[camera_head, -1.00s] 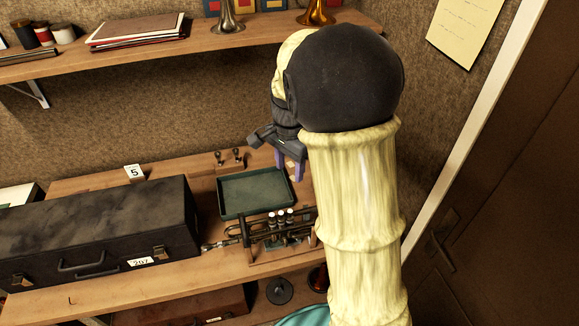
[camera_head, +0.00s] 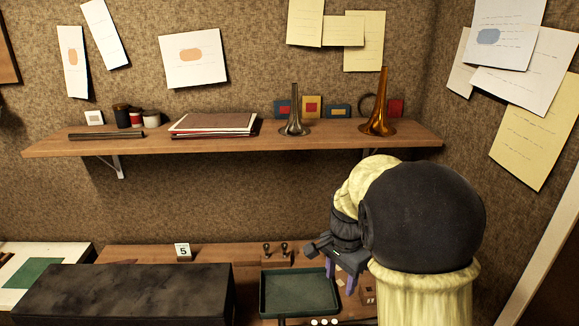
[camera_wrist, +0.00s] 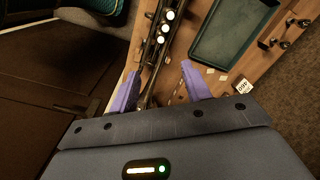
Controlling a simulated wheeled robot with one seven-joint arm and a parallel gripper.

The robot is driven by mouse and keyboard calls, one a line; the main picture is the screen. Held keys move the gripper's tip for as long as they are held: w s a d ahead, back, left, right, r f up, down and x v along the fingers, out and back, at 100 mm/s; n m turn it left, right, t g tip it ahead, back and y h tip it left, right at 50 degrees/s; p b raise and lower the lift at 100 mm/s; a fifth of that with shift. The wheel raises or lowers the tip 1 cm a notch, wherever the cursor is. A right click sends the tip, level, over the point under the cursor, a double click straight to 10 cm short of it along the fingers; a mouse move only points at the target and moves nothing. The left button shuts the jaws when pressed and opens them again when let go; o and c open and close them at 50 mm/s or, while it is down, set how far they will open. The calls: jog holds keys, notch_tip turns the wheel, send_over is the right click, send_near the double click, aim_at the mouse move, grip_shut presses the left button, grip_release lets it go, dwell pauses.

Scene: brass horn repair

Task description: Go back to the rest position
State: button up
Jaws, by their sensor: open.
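My gripper (camera_head: 340,277) is open, with two purple fingers apart and nothing between them. It hangs above the workbench, just right of the green tray (camera_head: 299,309). In the wrist view my gripper (camera_wrist: 158,82) also shows open, over the bench top. A trumpet (camera_wrist: 163,30) with white-topped valves lies on the bench beyond the fingers, beside the tray. In the head view only its valve tops show at the bottom edge.
A dark case (camera_head: 125,293) fills the bench's left. A number 5 card (camera_head: 183,252) stands behind it. Above, a wooden shelf (camera_head: 250,137) carries folders (camera_head: 213,123), a silver bell (camera_head: 294,115) and a brass bell (camera_head: 379,110). Papers hang on the walls.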

jog(key=s+f+n+t+b, duration=0.1)
jog(key=s+f+n, duration=0.2)
jog(key=s+n, duration=0.2)
jog(key=s+f+n+t+b, duration=0.1)
jog(key=s+f+n, duration=0.2)
jog(key=s+n, duration=0.3)
jog(key=s, duration=0.2)
jog(key=shift+s, duration=0.4)
jog(key=shift+f, duration=0.1)
